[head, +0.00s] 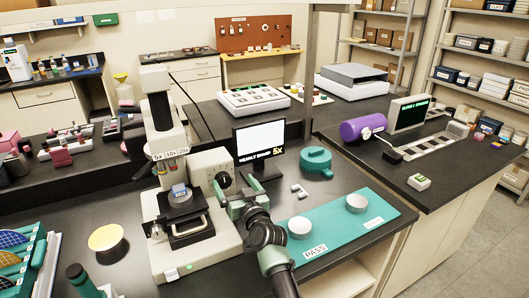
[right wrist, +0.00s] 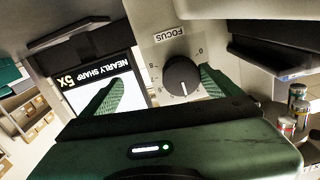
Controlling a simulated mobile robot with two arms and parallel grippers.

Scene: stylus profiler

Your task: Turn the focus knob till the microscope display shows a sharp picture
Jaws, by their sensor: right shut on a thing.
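The microscope (head: 162,130) stands on the dark bench with a sample on its stage. Its round black focus knob (right wrist: 182,77) sits on a pale panel under a FOCUS label, with a white pointer line and a scale around it. My right gripper (head: 234,190) is at the knob's side of the microscope. In the right wrist view its green-padded fingers stand on either side of the knob, shut on it. The display (head: 260,138) reads NEARLY SHARP and 5X; it shows upside down in the right wrist view (right wrist: 92,80). My left gripper is not in view.
A teal mat (head: 340,222) marked PASS, with two round pale pieces, lies right of my right arm. A teal round-lidded object (head: 316,162) stands behind it. A purple cylinder (head: 362,127) lies on the right bench. A wafer rack (head: 22,255) is at front left.

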